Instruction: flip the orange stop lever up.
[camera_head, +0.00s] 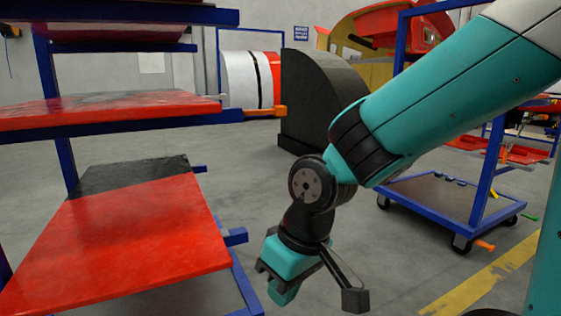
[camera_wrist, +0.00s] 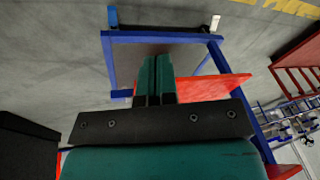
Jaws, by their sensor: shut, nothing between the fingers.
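In the head view, an orange lever (camera_head: 265,112) lies roughly level at the end of the blue bar of the left rack's middle shelf. Another orange piece (camera_head: 484,246) sticks out low by a wheel of the right cart; I cannot tell for certain which is the stop lever. My gripper (camera_head: 283,294) hangs pointing down, well below the rack lever and left of the cart, touching neither. In the wrist view its teal fingers (camera_wrist: 155,75) are together and empty. No orange lever is clearly seen in the wrist view.
The left rack's red lower shelf (camera_head: 120,245) is close left of my gripper. The blue-framed cart (camera_head: 425,195) stands to the right. A dark curved nosecone (camera_head: 320,100) and a white-and-red one (camera_head: 240,78) stand behind. The grey floor between rack and cart is clear.

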